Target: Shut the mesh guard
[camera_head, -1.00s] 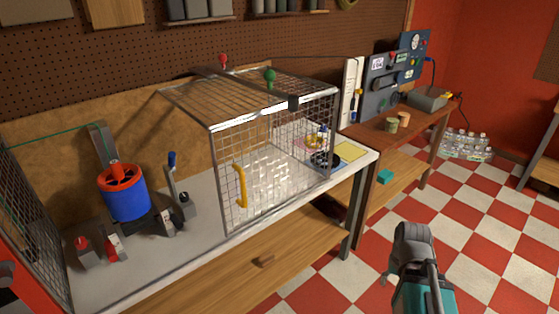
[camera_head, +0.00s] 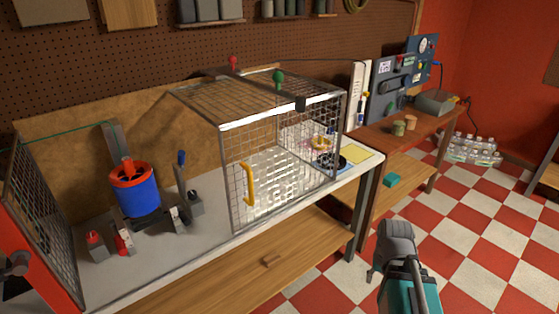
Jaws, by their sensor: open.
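The mesh guard (camera_head: 233,175) is a wire cage with a metal frame. It stands on the right half of the pale bench, with a yellow upright handle (camera_head: 248,184) on its front near the left edge. The blue and orange rotor (camera_head: 138,196) stands left of the cage, uncovered at the front and top. A separate mesh panel (camera_head: 40,210) stands at the far left. My gripper (camera_head: 388,258) is at lower right, in front of the bench over the floor, well away from the handle and empty. Its fingers show only in part.
A lever with a blue grip (camera_head: 181,172) and red-topped parts (camera_head: 95,243) stand around the rotor. A wooden side bench (camera_head: 385,150) stands to the right. The checkered floor in front is clear.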

